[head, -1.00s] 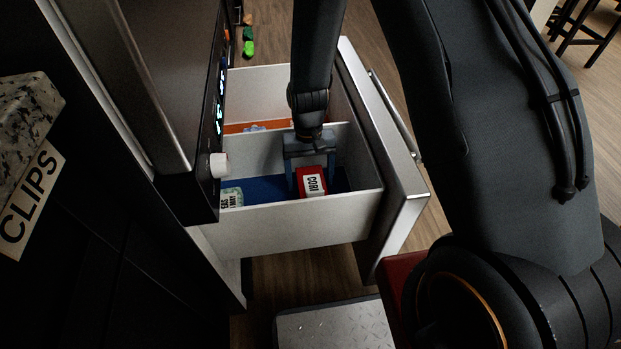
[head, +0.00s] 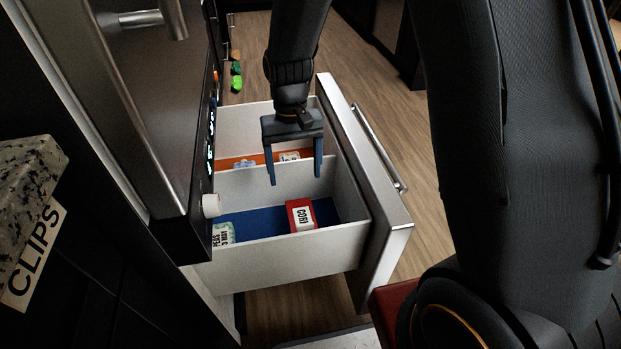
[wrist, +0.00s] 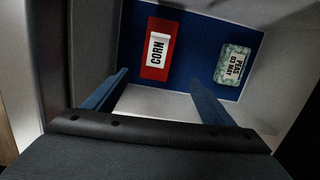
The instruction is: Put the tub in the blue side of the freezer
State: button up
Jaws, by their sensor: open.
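The red tub (head: 301,215) labelled CORN lies on the blue floor (head: 258,222) of the near compartment of the open freezer drawer, close to the drawer's front end. In the wrist view the tub (wrist: 158,50) lies flat on the blue floor, beyond my fingertips and apart from them. My gripper (head: 294,180) is open and empty, above the drawer near the divider between the compartments. Both fingers also show in the wrist view (wrist: 158,80), with nothing between them.
A pale green pack (wrist: 232,65) labelled PEAS 03 MAY lies in the same compartment, apart from the tub. The divider (head: 262,185) separates it from the far orange side (head: 262,157), which holds small packs.

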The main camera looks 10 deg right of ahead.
jog(key=s+r+n+t, duration=0.1)
jog(key=s+r+n, duration=0.2)
jog(key=s+r, duration=1.4)
jog(key=s, duration=0.3)
jog(key=shift+s+d+r+y, duration=0.2)
jog(key=shift+d+r+y, duration=0.1)
jog(key=shift+r, duration=0.1)
